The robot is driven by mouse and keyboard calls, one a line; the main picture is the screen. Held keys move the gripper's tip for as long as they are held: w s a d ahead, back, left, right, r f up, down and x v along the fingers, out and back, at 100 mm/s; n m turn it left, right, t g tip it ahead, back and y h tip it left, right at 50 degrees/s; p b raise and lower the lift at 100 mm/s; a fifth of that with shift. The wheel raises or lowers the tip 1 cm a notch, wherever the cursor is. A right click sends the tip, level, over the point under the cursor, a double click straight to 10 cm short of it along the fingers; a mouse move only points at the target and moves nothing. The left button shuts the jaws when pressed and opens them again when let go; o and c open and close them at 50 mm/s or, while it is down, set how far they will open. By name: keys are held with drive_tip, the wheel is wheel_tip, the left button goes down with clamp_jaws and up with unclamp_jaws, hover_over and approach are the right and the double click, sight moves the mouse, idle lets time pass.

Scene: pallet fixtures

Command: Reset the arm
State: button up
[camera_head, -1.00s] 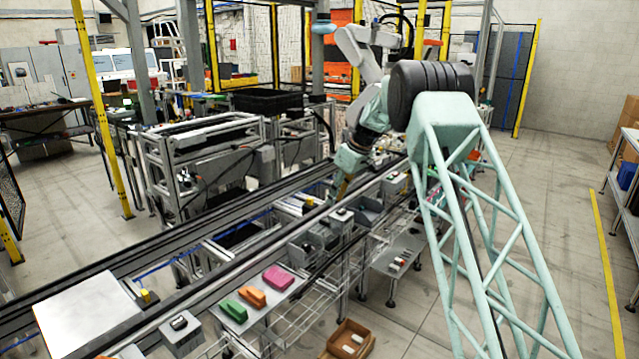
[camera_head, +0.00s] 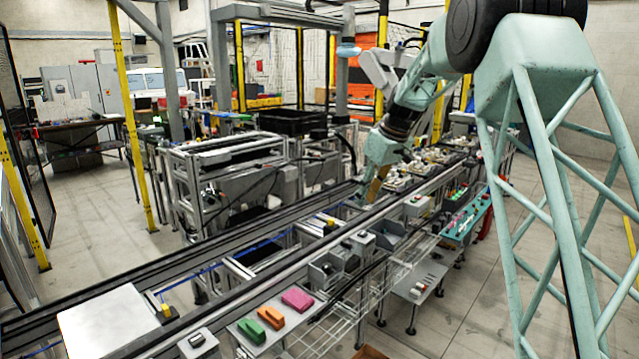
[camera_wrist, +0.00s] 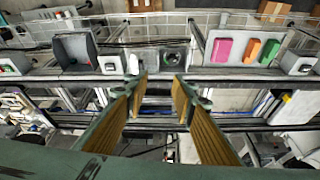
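My gripper (camera_wrist: 158,92) shows in the wrist view with its two tan-padded fingers spread apart and nothing between them. It hangs above the conveyor rails (camera_wrist: 225,84), pointing down at them. In the head view my gripper (camera_head: 374,190) is small and partly hidden by my arm, over the rails at the centre right. My arm reaches down to it from the upper right.
Pink (camera_head: 297,299), orange (camera_head: 271,317) and green (camera_head: 251,330) blocks lie on a side shelf along the rail. A white plate (camera_head: 108,322) sits on the rails at lower left. Grey fixture bins (camera_head: 325,272) line the near side. Machine frames stand behind the rails.

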drive_tip(key=s+d+r+m+h, duration=0.1)
drive_tip(key=s+r, duration=0.4)
drive_tip(key=s, duration=0.7)
drive_tip(key=s+d+r+m, duration=0.15)
drive_tip(key=s+r, duration=0.45)
drive_tip(key=s, duration=0.6)
drive_tip(key=s+r+m+h, duration=0.1)
drive_tip(key=s+r, duration=0.4)
drive_tip(key=s, duration=0.7)
drive_tip(key=s+d+f+m, duration=0.1)
drive_tip(key=s+f, duration=0.1)
drive_tip(key=s, duration=0.9)
drive_tip(key=s+d+f+m, duration=0.1)
drive_tip(key=s+f, duration=0.1)
drive_tip(key=s, duration=1)
drive_tip(key=s+d+f+m, duration=0.1)
drive_tip(key=s+f+m, duration=0.1)
drive_tip(key=s, duration=1)
drive_tip(key=shift+s+f+t+h, duration=0.25)
drive_tip(key=shift+f+t+h, duration=0.15)
drive_tip(key=shift+f, duration=0.2)
drive_tip(key=shift+o, duration=0.6)
drive_tip(key=shift+w, duration=0.15)
